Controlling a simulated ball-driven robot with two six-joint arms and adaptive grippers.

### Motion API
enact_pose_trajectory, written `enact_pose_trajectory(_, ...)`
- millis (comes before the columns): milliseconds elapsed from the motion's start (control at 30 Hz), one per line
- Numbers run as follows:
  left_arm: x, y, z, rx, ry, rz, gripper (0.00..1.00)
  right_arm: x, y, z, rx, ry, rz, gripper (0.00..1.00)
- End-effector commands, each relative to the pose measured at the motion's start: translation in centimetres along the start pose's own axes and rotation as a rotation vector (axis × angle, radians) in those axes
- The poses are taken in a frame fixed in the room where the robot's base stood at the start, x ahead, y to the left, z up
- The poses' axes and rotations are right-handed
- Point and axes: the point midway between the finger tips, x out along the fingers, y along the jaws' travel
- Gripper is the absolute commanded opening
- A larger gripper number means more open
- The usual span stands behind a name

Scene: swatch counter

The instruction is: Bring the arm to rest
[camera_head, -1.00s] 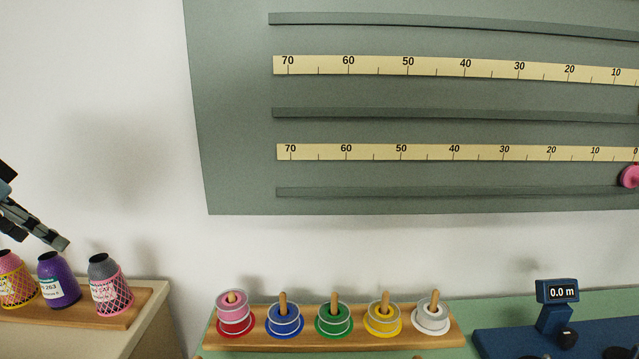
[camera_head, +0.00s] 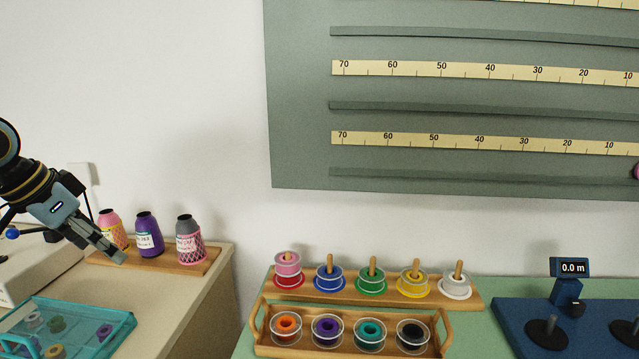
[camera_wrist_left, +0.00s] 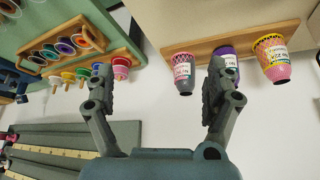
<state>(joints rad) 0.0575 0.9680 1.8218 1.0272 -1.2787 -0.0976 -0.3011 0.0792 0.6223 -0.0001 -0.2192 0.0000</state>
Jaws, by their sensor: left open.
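My left gripper (camera_head: 117,255) is at the left of the head view, in front of the wooden board with thread cones and pointing down to the right. In the left wrist view its two fingers (camera_wrist_left: 158,88) are spread apart with nothing between them. Behind it stand a pink-and-yellow cone (camera_head: 112,229), a purple cone (camera_head: 149,236) and a grey cone in pink netting (camera_head: 190,242). The gripper partly covers the pink-and-yellow cone and the board. Whether it touches either cannot be told. My right gripper is not in view.
A teal tray (camera_head: 118,318) with small spools sits below my left gripper. A peg rack (camera_head: 466,297) with several coloured spools and a wooden tray (camera_head: 262,345) stand on the green counter. A blue meter (camera_head: 568,290) is at right. A grey ruler board (camera_head: 300,120) hangs behind.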

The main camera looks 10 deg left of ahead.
Motion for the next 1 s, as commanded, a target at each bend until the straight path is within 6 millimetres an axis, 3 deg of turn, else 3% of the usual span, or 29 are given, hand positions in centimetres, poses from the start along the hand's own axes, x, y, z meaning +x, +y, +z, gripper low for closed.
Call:
enact_pose_trajectory(267,3.5,5.9,4.1,0.038,-0.054,0.016,0.87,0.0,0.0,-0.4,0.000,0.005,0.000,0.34)
enact_pose_trajectory(500,5.8,14.3,9.6,0.049,-0.100,0.010,0.87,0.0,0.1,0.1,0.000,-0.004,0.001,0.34)
enact_pose_trajectory(700,5.1,20.1,13.8,-0.001,-0.126,-0.034,0.87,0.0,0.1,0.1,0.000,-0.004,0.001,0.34)
enact_pose_trajectory(1000,1.7,24.2,18.0,-0.130,-0.166,-0.127,0.87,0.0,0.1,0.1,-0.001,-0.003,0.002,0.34)
